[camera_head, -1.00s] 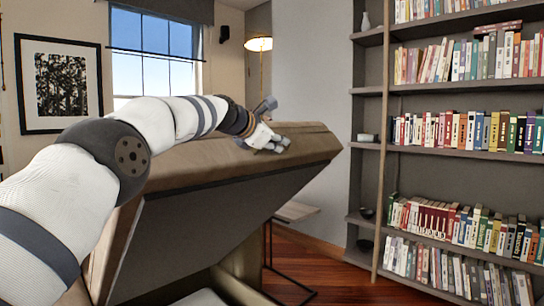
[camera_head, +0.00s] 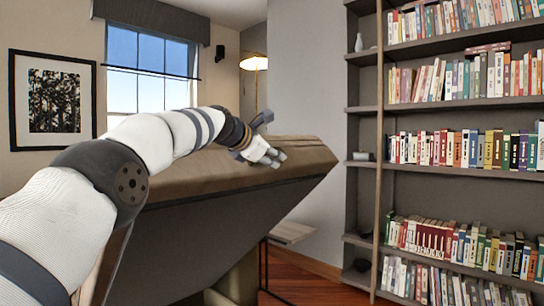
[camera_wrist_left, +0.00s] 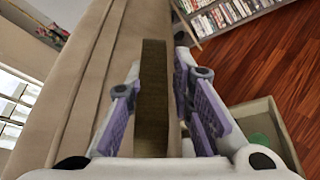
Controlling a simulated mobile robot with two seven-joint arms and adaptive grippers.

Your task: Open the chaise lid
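The chaise lid (camera_head: 235,212) is a brown padded panel, raised and steeply tilted, with its dark underside facing me in the head view. My left gripper (camera_head: 268,153) is at its upper edge, near the right end. In the left wrist view, the gripper's purple-padded fingers (camera_wrist_left: 158,100) stand apart on either side of a brown strip (camera_wrist_left: 151,85), with a gap showing on the right side. The tan cushioned lid surface (camera_wrist_left: 85,75) runs along the left there. Whether the fingertips touch the lid is unclear. My right gripper is out of view.
A tall bookshelf (camera_head: 377,130) full of books stands at the right. A small table (camera_head: 291,232) is behind the lid. An open pale box (camera_wrist_left: 281,143) with something green inside is below in the left wrist view, beside bare wood floor (camera_wrist_left: 255,65).

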